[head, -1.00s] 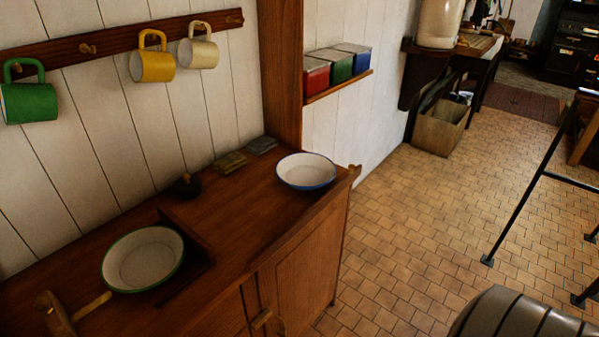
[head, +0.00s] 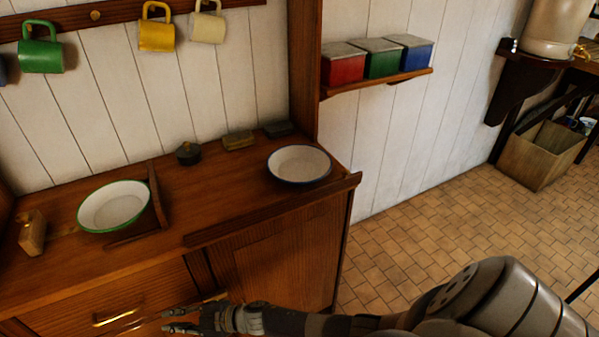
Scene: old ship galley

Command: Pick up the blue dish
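The blue dish (head: 299,164) is a shallow white enamel bowl with a blue rim. It sits upright on the right part of the wooden counter, near the raised front edge. My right gripper (head: 165,321) is at the bottom of the head view, in front of the cabinet's face. It is below and to the left of the blue dish and apart from it. Its fingers point left and look spread, with nothing seen between them. My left gripper is not in view.
A green-rimmed dish (head: 114,206) sits on the counter (head: 205,205) at left. Behind are a dark pot (head: 188,153) and small flat tins (head: 238,140). A raised wooden edge (head: 275,209) runs along the front. Mugs (head: 157,36) hang above. Canisters (head: 384,58) stand on a wall shelf.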

